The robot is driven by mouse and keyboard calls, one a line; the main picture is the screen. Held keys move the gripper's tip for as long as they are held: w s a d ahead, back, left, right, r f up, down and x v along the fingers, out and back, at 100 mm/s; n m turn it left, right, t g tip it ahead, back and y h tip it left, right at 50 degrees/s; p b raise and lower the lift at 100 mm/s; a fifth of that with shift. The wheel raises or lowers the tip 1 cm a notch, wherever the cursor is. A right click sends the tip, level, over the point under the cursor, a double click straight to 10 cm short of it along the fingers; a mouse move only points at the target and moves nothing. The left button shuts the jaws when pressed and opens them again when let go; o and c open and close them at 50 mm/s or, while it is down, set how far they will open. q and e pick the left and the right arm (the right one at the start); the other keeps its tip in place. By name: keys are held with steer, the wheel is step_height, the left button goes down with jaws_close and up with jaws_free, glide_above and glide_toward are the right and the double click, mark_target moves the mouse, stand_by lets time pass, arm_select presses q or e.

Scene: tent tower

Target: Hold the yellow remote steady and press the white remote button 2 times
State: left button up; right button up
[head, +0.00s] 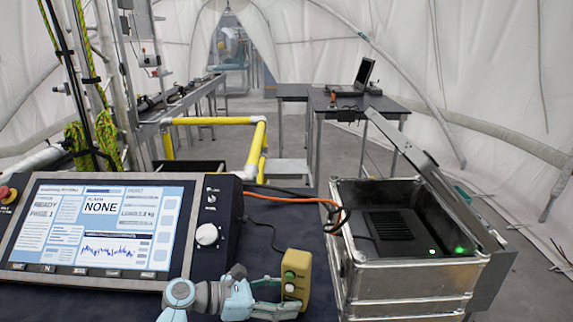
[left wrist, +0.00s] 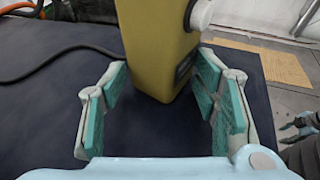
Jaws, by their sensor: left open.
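The yellow remote (head: 297,270) stands upright on the dark tabletop, right of the console. My left gripper (head: 278,300) comes in low from the left. In the left wrist view its open jaws (left wrist: 165,105) lie on either side of the remote's lower end, with gaps visible. A dark jointed shape (left wrist: 300,128), perhaps my right gripper, shows at the right edge.
A control console (head: 95,230) with a lit screen fills the left. An open metal case (head: 405,250) with green lights stands at the right. Orange and black cables (head: 290,197) run between them. Bare dark tabletop (left wrist: 60,80) surrounds the remote.

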arm_select(q)
steer(key=shift+s+r, duration=0.2)
steer(key=shift+c, duration=1.4)
steer(key=c, duration=0.9)
arm_select(e)
steer(key=shift+s, duration=0.35)
arm_select(q)
steer(key=shift+f, duration=0.1)
arm_select(e)
jaws_close()
arm_select(q)
steer(key=shift+s+f, duration=0.1)
